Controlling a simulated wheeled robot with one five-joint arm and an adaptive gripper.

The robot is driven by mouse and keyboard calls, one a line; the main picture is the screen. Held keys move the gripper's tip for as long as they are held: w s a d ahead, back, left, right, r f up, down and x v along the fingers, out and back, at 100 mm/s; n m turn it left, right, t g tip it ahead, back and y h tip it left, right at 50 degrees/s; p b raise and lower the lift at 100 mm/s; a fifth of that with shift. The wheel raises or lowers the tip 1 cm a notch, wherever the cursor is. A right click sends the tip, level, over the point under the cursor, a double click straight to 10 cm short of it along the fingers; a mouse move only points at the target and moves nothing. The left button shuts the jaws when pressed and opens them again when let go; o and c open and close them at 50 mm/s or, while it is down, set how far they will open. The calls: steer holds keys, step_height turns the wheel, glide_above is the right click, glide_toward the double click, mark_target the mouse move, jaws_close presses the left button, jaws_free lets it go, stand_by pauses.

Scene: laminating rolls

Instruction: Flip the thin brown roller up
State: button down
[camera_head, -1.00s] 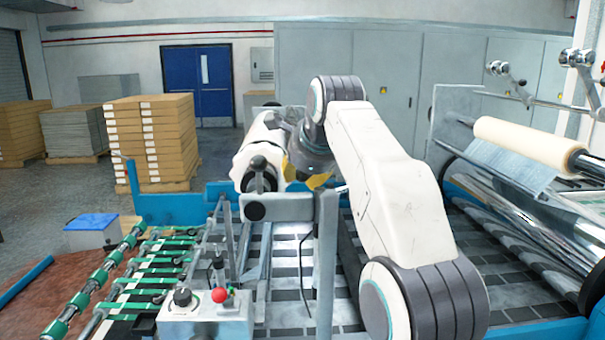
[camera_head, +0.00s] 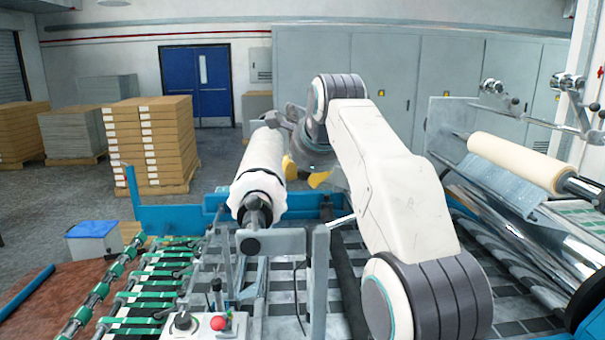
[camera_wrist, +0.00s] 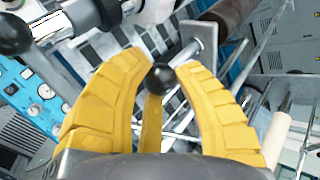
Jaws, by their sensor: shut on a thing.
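The thin brown roller (camera_wrist: 228,14) shows at the top of the wrist view, dark and partly cut off by the frame edge. In the head view, a dark thin roller (camera_head: 346,270) runs beside my arm, partly hidden. A metal bracket (camera_wrist: 207,40) sits at its end, with a short rod reaching to a black ball knob (camera_wrist: 162,78). My gripper (camera_wrist: 162,72) has its yellow fingers shut around this knob. In the head view my gripper (camera_head: 318,178) is mostly hidden behind my wrist.
A cream roll (camera_head: 520,160) lies above shiny cylinders on the right. A control box with a red button (camera_head: 218,323) is at the front. Stacked cartons (camera_head: 155,145) stand behind on the left.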

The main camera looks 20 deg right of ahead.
steer(key=shift+r, duration=0.35)
steer(key=c, duration=1.4)
jaws_free()
steer(key=shift+d, duration=0.1)
steer(key=o, duration=0.3)
steer(key=shift+d+f, duration=0.1)
steer(key=shift+o, duration=1.1)
steer(key=shift+w+f, duration=0.1)
steer(key=v, duration=1.2)
